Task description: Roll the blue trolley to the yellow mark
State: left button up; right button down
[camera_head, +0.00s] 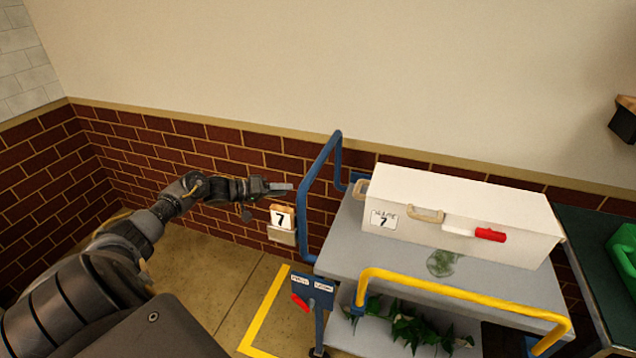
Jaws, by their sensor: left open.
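The blue trolley stands right of centre. It has a grey top (360,250), a blue push handle (306,205) on its left end and a yellow rail (460,291) along the near side. The yellow mark (262,312) is a taped line on the floor, left of the trolley and partly hidden behind my body and the trolley. My left gripper (282,188) is open and empty, just left of the blue handle; it looks apart from it. A red lever (300,302) sits on a labelled blue panel (312,284) at the trolley's near left corner. My right gripper is out of view.
A long white case (480,205) with a red grip lies on the trolley top; greenery (415,328) lies on the lower shelf. A "7" card (281,217) shows below my left gripper. A dark table (590,245) with a green item (624,250) stands right. Brick wall behind; floor left is clear.

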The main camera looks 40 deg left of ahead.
aim_at(318, 171)
pick_arm(q)
jog(key=s+d+r+n+g+h, duration=0.25)
jog(key=d+r+h, duration=0.2)
jog(key=r, duration=0.65)
jog(key=p+x, duration=0.1)
jog(key=x, duration=0.9)
jog(key=shift+s+d+r+n, duration=0.1)
jog(key=shift+n, duration=0.15)
grip_shut()
